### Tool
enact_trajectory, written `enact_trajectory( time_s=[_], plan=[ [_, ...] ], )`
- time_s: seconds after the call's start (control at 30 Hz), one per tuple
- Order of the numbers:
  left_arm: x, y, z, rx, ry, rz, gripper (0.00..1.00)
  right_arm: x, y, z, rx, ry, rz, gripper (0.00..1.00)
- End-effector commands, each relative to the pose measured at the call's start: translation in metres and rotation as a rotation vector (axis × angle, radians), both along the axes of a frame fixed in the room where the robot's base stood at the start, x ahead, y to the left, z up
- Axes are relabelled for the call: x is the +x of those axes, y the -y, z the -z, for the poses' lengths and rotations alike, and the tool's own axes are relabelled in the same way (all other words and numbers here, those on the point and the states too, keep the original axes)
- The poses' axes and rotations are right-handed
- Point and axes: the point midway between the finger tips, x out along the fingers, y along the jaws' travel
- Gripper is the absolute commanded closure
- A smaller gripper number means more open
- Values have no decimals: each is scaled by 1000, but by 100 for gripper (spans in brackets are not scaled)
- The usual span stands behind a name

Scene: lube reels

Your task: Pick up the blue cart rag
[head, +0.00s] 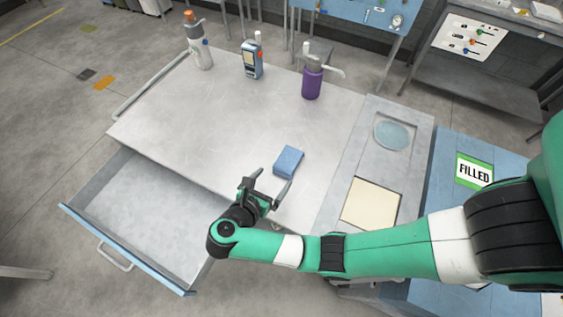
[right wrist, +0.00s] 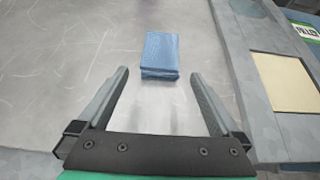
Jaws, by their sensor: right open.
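The blue cart rag (head: 288,162) is a folded blue block lying on the grey cart top (head: 225,120), near its right side. It also shows in the right wrist view (right wrist: 160,55), ahead of the fingertips and roughly centred between them. My right gripper (head: 267,184) is open and empty, just short of the rag on its near side. Its two fingers also show apart in the right wrist view (right wrist: 161,75), with bare metal between them. My left gripper is not in view.
A purple bottle (head: 312,82), a blue handheld device (head: 252,60) and a grey bottle with an orange top (head: 198,45) stand along the cart's back. An open empty drawer (head: 140,220) juts out at the front left. A cream pad (head: 370,202) lies right of the rag.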

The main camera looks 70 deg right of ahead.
Motion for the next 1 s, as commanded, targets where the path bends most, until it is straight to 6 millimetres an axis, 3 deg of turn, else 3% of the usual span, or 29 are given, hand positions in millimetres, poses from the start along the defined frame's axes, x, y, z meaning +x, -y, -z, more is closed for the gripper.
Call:
enact_trajectory(
  time_s=[0.4, 0.63, 0.83, 1.0],
  plan=[
    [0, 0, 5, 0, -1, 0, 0, -3, 53, 29, 0, 4, 3, 0],
    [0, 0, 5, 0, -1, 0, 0, -4, 62, 32, -1, 5, 3, 0],
    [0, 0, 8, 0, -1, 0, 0, -10, 92, 47, -1, 5, 4, 0],
    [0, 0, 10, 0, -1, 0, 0, -10, 104, 52, 0, 6, 1, 0]
  ],
)
